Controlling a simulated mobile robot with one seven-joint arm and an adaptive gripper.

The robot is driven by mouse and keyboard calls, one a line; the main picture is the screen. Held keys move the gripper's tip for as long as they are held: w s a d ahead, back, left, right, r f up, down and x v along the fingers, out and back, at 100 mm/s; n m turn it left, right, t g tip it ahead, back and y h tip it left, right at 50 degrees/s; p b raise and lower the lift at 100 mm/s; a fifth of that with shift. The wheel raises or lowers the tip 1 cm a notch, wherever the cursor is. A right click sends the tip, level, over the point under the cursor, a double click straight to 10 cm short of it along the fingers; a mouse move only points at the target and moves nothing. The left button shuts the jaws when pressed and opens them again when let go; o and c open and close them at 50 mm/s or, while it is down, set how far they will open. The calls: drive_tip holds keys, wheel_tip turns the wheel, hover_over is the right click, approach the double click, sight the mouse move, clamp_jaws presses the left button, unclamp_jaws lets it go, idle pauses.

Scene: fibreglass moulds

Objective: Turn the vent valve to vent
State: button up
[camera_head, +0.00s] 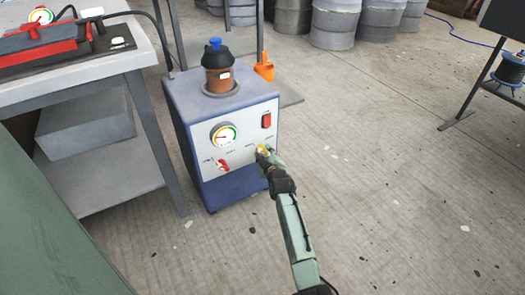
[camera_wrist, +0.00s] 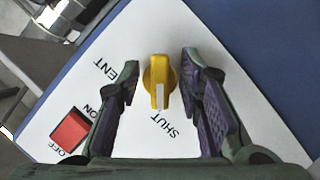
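The vent valve is a yellow knob (camera_wrist: 160,80) on the white front panel (camera_wrist: 215,25) of a blue cabinet; it also shows in the head view (camera_head: 262,149), partly hidden by my gripper. In the wrist view its white pointer mark is at the SHUT label. A second label, partly hidden by my left finger, reads "ENT". My gripper (camera_wrist: 159,66) is open, with one finger on each side of the knob and a visible gap to both sides. In the head view my gripper (camera_head: 267,158) is at the panel's lower right.
A red ON/OFF switch (camera_wrist: 70,130) is close to my left finger. The panel also has a gauge (camera_head: 223,135) and a red-handled valve (camera_head: 222,166). A brown pot (camera_head: 219,78) stands on the cabinet.

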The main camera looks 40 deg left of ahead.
drive_tip(key=shift+w+a, duration=0.1)
drive_tip(key=shift+a, duration=0.05)
clamp_jaws()
idle(0.4)
